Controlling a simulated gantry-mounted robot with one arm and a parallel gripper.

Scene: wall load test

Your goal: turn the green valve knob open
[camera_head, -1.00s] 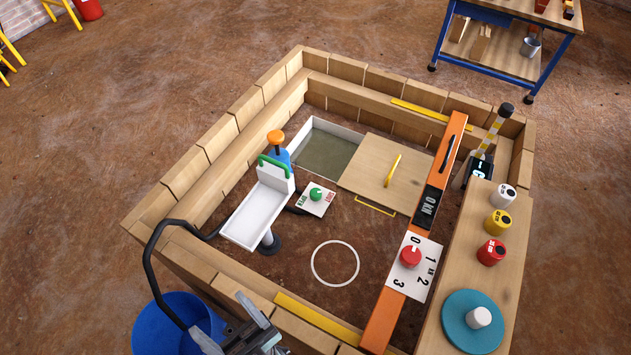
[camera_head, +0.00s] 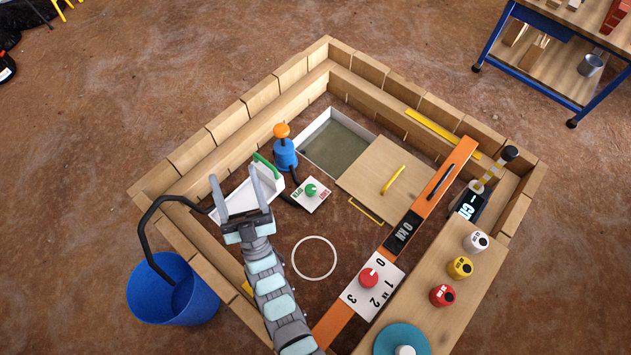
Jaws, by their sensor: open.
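The green valve knob (camera_head: 311,190) stands on a small white plate (camera_head: 305,200) with green and red lettering, on the pit floor beside the blue pump body. It is in full view. My gripper (camera_head: 233,189) is open and empty, its two fingers pointing up in the picture. It is to the left of the knob, in front of the white tray (camera_head: 262,188) with the green handle, and hides part of it. The gripper does not touch the knob.
A blue pump with an orange top (camera_head: 284,148) stands behind the plate. An orange beam (camera_head: 418,222) with a red knob (camera_head: 368,278) crosses at the right. A wooden wall frame (camera_head: 190,150) surrounds the pit. A blue bucket (camera_head: 172,292) is at the lower left. The floor around the white circle (camera_head: 314,257) is clear.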

